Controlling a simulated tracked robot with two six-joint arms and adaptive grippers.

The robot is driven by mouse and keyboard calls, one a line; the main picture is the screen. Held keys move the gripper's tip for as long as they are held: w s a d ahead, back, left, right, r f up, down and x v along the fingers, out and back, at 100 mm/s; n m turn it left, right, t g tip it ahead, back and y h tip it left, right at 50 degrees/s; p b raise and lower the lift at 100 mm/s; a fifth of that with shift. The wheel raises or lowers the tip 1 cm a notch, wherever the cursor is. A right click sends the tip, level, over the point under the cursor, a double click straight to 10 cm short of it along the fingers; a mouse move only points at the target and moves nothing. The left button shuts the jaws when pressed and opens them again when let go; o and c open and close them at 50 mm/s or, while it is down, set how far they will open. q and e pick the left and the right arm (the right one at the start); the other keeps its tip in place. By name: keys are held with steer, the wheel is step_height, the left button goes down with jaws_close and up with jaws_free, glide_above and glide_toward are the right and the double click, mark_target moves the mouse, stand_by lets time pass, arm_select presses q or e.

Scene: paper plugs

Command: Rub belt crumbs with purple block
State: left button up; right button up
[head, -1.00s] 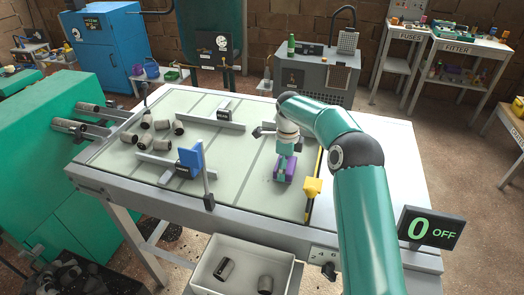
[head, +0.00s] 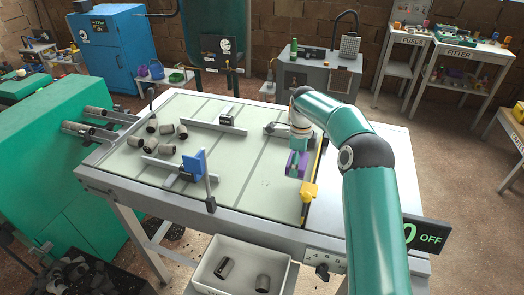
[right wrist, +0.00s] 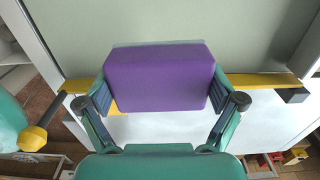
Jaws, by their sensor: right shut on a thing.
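The purple block (head: 297,164) is at the right end of the pale green belt (head: 240,165), close to the yellow-and-black edge strip. My right gripper (head: 299,150) is shut on it from above. In the right wrist view the purple block (right wrist: 160,77) sits between the two fingers (right wrist: 165,98), with belt beyond it. I cannot tell for sure whether the block touches the belt. A few faint dark specks, perhaps crumbs (head: 266,184), show on the belt left of the block. My left gripper is not in view.
Several grey paper plugs (head: 166,130) lie at the belt's left. A blue paddle (head: 193,166) on a bar and another bar (head: 213,124) stand across the belt. A white bin (head: 240,268) with plugs stands in front.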

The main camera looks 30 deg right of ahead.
steer(key=shift+w+a+r+p, duration=0.15)
steer(key=shift+r+p, duration=0.25)
steer(key=shift+r, duration=0.9)
